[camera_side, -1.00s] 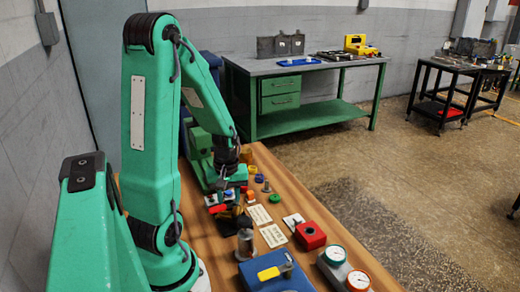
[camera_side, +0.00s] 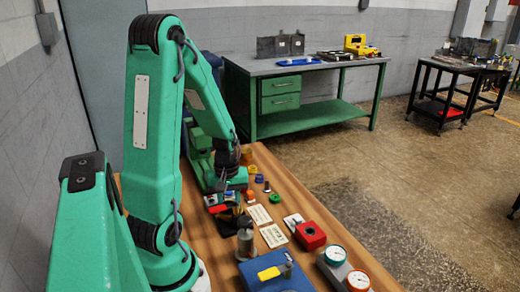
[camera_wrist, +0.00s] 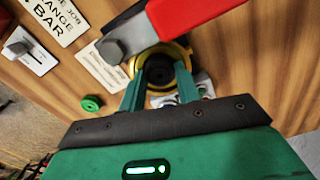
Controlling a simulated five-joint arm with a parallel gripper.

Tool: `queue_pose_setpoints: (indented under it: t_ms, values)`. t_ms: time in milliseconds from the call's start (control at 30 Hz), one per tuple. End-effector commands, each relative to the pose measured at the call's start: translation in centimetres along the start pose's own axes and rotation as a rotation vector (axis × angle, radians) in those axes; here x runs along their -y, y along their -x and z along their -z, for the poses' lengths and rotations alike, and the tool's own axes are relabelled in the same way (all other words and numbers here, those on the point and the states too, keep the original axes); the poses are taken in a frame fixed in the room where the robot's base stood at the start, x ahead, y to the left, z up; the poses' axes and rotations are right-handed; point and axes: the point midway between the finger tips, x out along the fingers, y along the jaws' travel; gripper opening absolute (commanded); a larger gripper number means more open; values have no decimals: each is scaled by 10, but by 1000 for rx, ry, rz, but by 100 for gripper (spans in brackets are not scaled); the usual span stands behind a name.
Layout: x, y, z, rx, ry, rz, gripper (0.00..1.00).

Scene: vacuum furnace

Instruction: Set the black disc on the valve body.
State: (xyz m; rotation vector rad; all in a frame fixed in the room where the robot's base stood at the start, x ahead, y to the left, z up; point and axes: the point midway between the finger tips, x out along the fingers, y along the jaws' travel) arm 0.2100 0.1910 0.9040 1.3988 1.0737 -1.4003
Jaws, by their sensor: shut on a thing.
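My gripper (camera_wrist: 159,85) has its two teal fingers shut on the black disc (camera_wrist: 158,75) in the wrist view. The disc sits in front of a round brass-coloured body (camera_wrist: 144,58), which I take to be the valve body. The body's ring shows around the disc, but I cannot tell whether the disc touches it. A red lever (camera_wrist: 195,14) with a grey hex end crosses above. In the side view my gripper (camera_side: 233,197) is low over the cluttered part of the bench, and the disc is too small to make out there.
A green ring (camera_wrist: 91,103) and printed cards (camera_wrist: 56,18) lie close by on the wooden bench. In the side view a grey post (camera_side: 245,243), a blue box (camera_side: 275,275), a red block (camera_side: 310,236) and gauges (camera_side: 335,255) stand nearer the camera.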

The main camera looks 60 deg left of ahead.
Motion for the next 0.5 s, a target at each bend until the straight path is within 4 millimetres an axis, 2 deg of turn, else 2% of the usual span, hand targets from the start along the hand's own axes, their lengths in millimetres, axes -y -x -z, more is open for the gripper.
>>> queue_pose_setpoints:
  t_ms: [333,367,433,500]
  values:
    - [0,-2,0,0,0,0,11]
    - [0,-2,0,0,0,0,34]
    - [0,-2,0,0,0,0,48]
    - [0,-2,0,-1,-1,0,53]
